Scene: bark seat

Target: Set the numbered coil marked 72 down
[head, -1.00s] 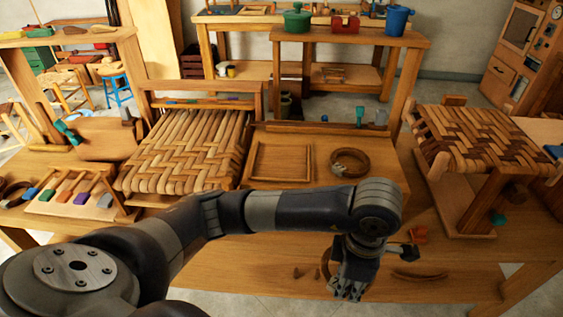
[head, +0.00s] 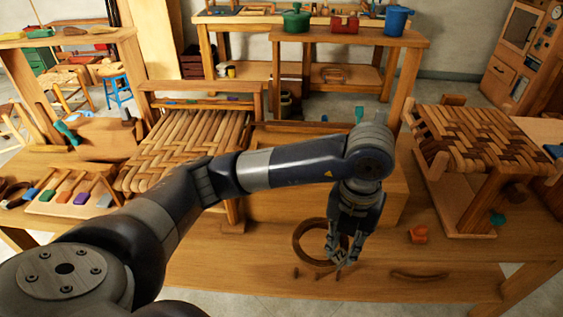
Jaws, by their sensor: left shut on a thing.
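A brown ring-shaped coil (head: 301,243) hangs in my left gripper (head: 343,263) in the head view. The gripper points down and is shut on the coil's right side. The coil's round face is turned toward me, so it stands steeply tilted. I cannot tell whether its lower edge touches the wooden bench. No number can be read on it. My right gripper is not in view.
A woven bark seat (head: 188,145) stands left of centre, and another (head: 482,135) stands at the right. A small orange piece (head: 418,234) and a curved strip (head: 420,276) lie right of the gripper. Small pegs (head: 318,273) are just below the coil.

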